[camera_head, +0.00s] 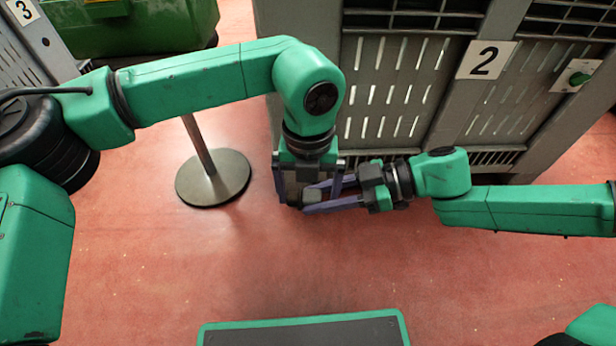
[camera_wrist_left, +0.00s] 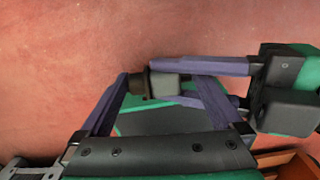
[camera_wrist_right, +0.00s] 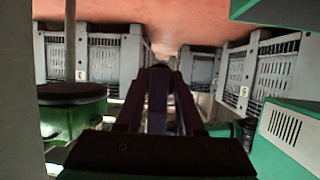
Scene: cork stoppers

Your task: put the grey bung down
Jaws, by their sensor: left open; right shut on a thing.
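The grey bung (camera_head: 314,196) is small and blocky, with a darker brownish end visible in the left wrist view (camera_wrist_left: 163,84). My right gripper (camera_head: 308,198) reaches in from the right and is shut on the bung, above the red floor. My left gripper (camera_wrist_left: 160,78) is open, with its purple fingers on either side of the bung; I cannot tell whether they touch it. In the right wrist view, the right fingers (camera_wrist_right: 159,100) are seen with a dark shape between them, in shadow.
A large grey slatted crate (camera_head: 378,95) marked 2 stands just behind the grippers. A metal post with a round base (camera_head: 213,178) stands left of them. A green container (camera_head: 135,30) is at the back left.

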